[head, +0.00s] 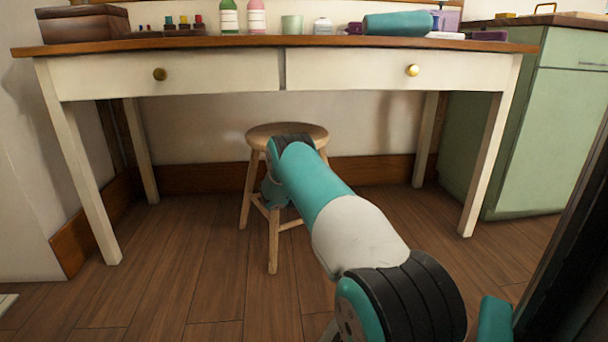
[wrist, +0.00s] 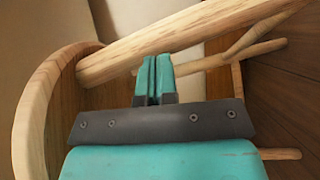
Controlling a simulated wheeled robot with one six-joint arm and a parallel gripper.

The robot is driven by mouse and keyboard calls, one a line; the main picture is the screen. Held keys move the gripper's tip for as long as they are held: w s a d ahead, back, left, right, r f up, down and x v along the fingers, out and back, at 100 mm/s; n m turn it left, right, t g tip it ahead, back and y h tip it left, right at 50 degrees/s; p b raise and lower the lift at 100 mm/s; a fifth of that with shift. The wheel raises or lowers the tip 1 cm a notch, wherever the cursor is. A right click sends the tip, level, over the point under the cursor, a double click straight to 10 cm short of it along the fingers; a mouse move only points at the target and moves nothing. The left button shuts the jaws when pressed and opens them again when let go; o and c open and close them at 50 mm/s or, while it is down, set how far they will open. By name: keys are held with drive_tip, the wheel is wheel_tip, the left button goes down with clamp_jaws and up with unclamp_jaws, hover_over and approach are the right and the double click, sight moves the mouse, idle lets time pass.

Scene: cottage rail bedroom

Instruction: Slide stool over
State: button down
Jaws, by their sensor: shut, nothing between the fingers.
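A round wooden stool (head: 318,132) stands upright on the floor under the desk, roughly in the middle. My arm reaches to it from the lower right and hides part of its legs in the head view. In the wrist view, my gripper (wrist: 153,66) is shut and empty. Its fingertips are right by a pale wooden stool leg (wrist: 215,38), beneath the curved seat edge (wrist: 36,115). I cannot tell whether the fingers touch the leg. The gripper is hidden behind my arm in the head view.
A cream desk (head: 190,75) with two drawers spans above the stool, its legs at both sides. Bottles, a wooden box (head: 83,24) and a teal cylinder (head: 397,23) are on top. A green cabinet (head: 560,120) stands at right. The wooden floor is clear left of the stool.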

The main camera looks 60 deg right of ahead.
drive_tip(key=shift+a, duration=0.1)
drive_tip(key=a+p, duration=0.6)
drive_tip(key=a, duration=0.7)
drive_tip(key=shift+w, duration=0.4)
